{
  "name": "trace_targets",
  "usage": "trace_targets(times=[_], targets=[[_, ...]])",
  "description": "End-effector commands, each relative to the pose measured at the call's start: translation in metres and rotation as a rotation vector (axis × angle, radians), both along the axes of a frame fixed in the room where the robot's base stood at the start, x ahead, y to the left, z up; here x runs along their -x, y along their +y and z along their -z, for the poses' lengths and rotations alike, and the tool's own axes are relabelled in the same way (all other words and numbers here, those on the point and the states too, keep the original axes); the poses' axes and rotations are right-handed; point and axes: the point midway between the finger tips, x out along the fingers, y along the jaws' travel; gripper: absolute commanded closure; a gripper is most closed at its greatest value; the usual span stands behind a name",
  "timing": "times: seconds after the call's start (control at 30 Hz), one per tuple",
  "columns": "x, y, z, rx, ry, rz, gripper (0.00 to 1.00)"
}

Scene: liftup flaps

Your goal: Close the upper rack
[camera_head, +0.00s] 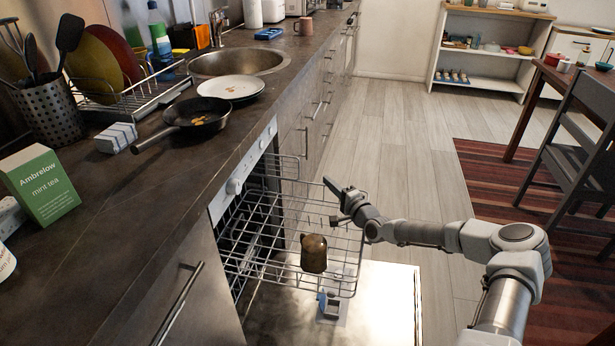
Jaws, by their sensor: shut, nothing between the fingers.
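The upper rack (337,229) is a wire basket pulled out of the dishwasher below the counter. A brown glass or cup (314,254) stands in its front part. The dishwasher door (385,300) lies folded down beneath the rack. My gripper (337,193) is at the rack's far right corner, above or beside its rim. It is shut and holds nothing. I cannot tell whether it touches the wire.
The counter (160,220) runs along the left with a frying pan (197,118), a plate (231,87), a sink (240,62) and a mint tea box (42,185). A chair (580,135) stands on the striped rug at the right. The wooden floor beyond the rack is clear.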

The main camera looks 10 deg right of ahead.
Motion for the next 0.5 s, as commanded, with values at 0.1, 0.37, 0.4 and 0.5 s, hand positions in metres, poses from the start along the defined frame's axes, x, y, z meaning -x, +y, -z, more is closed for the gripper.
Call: trace_targets(times=[0.1, 0.37, 0.4, 0.5], targets=[[-0.024, 0.011, 0.003, 0.001, -0.002, -0.001, 1.00], [-0.058, 0.037, 0.002, -0.001, 0.000, -0.003, 1.00], [-0.060, 0.042, 0.001, -0.001, 0.000, -0.003, 1.00], [-0.064, 0.051, 0.001, 0.000, 0.000, -0.002, 1.00]])
